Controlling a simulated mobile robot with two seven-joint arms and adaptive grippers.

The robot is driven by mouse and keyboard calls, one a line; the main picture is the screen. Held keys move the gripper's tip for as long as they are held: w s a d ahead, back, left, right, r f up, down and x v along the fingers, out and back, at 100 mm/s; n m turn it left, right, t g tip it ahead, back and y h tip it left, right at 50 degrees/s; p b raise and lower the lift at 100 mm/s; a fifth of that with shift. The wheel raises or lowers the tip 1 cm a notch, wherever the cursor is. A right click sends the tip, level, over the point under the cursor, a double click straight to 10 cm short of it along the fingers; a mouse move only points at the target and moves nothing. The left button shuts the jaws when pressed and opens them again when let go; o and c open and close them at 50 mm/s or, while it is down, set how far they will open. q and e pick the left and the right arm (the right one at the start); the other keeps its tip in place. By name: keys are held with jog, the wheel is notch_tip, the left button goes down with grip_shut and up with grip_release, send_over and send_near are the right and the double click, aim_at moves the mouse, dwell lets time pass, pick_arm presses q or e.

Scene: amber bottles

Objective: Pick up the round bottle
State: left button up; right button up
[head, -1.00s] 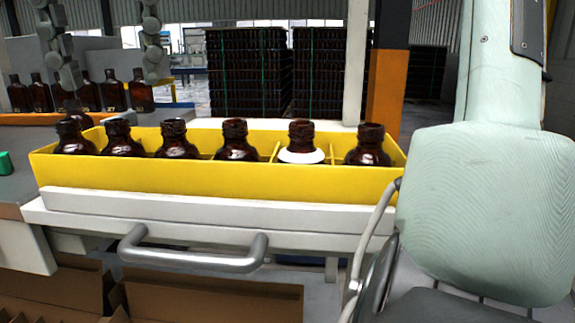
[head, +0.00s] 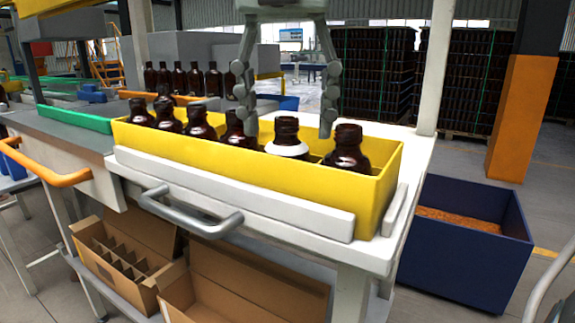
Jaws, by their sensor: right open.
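Several brown glass bottles with rounded shoulders stand upright in a row in a yellow crate (head: 240,170). One of them, a bottle with a white collar (head: 286,149), is second from the right end. The rightmost bottle (head: 347,152) is plain brown. The lower parts of the bottles are hidden by the crate wall, so I cannot tell for sure which is the round one. My right gripper (head: 288,122) is open and empty, pointing down. Its fingers appear on either side of the white-collared bottle's neck; depth is unclear. My left gripper is not in view.
The crate sits on a white table with a grey handle (head: 195,222). Open cardboard boxes (head: 125,255) are below. A dark blue bin (head: 465,250) stands right of the table. More brown bottles (head: 196,80) line up behind. An orange post (head: 522,115) is at the right.

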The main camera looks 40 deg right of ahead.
jog(key=shift+w+f, duration=0.1)
jog(key=shift+f, duration=0.45)
jog(key=c, duration=1.2)
grip_shut()
jog(key=shift+s, duration=0.2)
jog(key=shift+f, duration=0.1)
